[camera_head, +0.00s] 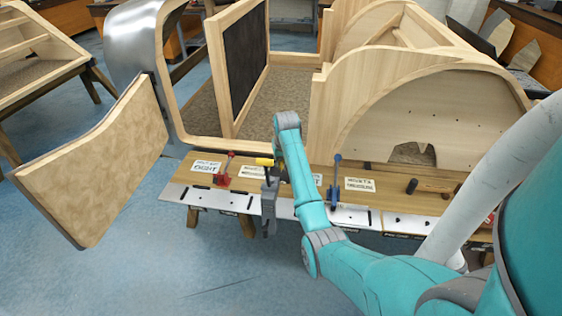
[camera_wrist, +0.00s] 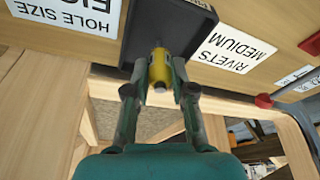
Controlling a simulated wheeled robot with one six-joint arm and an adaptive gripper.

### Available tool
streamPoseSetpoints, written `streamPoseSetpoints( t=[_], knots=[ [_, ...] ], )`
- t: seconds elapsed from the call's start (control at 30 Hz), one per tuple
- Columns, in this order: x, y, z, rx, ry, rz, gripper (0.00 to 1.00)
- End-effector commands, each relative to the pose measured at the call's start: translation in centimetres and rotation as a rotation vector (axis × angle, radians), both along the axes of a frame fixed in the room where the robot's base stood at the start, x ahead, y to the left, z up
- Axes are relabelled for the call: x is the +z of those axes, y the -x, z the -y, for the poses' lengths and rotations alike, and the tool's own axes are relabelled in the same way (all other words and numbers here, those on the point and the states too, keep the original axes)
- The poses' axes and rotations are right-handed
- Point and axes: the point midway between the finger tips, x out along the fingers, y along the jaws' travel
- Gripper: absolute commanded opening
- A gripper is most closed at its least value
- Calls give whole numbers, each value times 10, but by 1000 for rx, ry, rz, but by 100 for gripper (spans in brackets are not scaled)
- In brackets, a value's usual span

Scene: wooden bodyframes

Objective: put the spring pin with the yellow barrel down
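The spring pin with the yellow barrel (camera_wrist: 160,70) shows in the wrist view between the two fingers of my gripper (camera_wrist: 161,66). The fingers close on it from both sides. A black tray (camera_wrist: 190,32) lies just beyond the pin. The pin's far end is over the tray, and I cannot tell whether it touches. In the head view, a yellow piece (camera_head: 264,162) shows beside my gripper (camera_head: 277,163), above the wooden bench. My arm partly hides this spot.
Labels lie beside the tray, one reading RIVETS MEDIUM (camera_wrist: 233,48). A red clamp (camera_head: 224,172) and a blue clamp (camera_head: 335,182) stand on the bench (camera_head: 385,200). A dark-headed mallet (camera_head: 412,186) lies at right. A wooden bodyframe (camera_head: 318,125) rises behind.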

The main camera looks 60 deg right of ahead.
Motion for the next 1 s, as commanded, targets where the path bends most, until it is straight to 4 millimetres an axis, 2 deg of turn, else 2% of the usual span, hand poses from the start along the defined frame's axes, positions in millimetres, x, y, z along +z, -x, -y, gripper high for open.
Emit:
streamPoseSetpoints(
  t=[0.03,0.1,0.37,0.53,0.67,1.0],
  knots=[
    [0,0,0,0,-1,-1,36],
    [0,0,0,0,-1,-1,49],
    [0,0,0,0,-1,-1,49],
    [10,1,-1,0,1,1,49],
    [29,5,-5,0,2,2,49],
    [92,19,-19,0,2,2,49]
  ],
)
